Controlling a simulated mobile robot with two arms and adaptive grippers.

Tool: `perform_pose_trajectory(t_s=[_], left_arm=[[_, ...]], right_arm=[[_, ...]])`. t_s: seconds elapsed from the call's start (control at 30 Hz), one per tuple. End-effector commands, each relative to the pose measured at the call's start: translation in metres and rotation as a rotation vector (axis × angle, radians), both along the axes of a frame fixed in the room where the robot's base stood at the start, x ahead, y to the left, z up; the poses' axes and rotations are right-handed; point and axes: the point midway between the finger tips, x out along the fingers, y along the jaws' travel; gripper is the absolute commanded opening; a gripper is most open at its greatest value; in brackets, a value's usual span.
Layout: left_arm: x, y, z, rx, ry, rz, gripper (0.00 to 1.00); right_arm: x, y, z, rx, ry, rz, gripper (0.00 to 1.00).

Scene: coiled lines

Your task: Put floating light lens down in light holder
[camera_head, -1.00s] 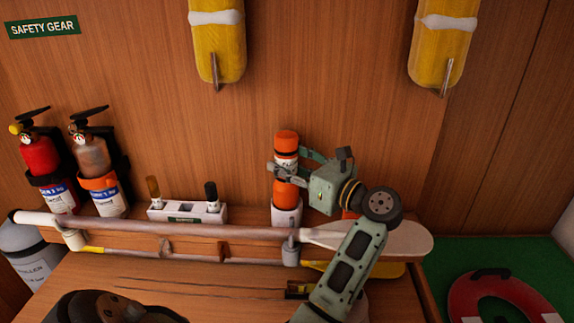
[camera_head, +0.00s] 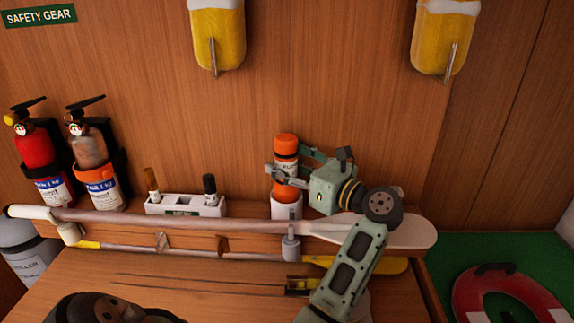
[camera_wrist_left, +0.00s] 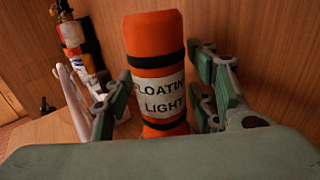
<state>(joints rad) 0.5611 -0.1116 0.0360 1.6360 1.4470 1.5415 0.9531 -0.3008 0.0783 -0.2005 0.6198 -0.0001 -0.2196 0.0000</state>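The floating light (camera_head: 286,148) is an orange cylinder with black bands and a white label, held upright. Its lower end is in the white light holder (camera_head: 285,207) on the shelf; the holder hides that end. In the left wrist view the light (camera_wrist_left: 154,40) stands between the two fingers, its label reading upright. I cannot tell which end carries the lens. My right gripper is not in view.
A white rack (camera_head: 187,206) with two upright sticks stands left of the holder. A long paddle (camera_head: 200,219) runs along the shelf front. Two fire extinguishers (camera_head: 39,165) hang at left, yellow floats (camera_head: 217,38) above. A red ring (camera_head: 505,300) lies at right on green.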

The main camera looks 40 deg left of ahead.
Motion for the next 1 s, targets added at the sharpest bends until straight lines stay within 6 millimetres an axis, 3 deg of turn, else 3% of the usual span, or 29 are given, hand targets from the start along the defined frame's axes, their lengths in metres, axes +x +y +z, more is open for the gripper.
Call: perform_pose_trajectory(t_s=[0.33, 0.47, 0.8, 1.0], left_arm=[[0.000, 0.000, -0.003, -0.005, 0.004, 0.000, 0.61], [0.000, 0.000, 0.005, -0.005, 0.001, 0.000, 0.61], [0.000, 0.000, 0.068, -0.004, -0.003, 0.000, 0.61], [0.000, 0.000, 0.093, -0.002, 0.000, 0.001, 0.61]], right_arm=[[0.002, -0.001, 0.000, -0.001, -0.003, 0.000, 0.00], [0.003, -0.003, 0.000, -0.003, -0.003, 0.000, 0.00], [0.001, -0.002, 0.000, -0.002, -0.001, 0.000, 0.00], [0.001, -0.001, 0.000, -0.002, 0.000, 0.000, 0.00]])
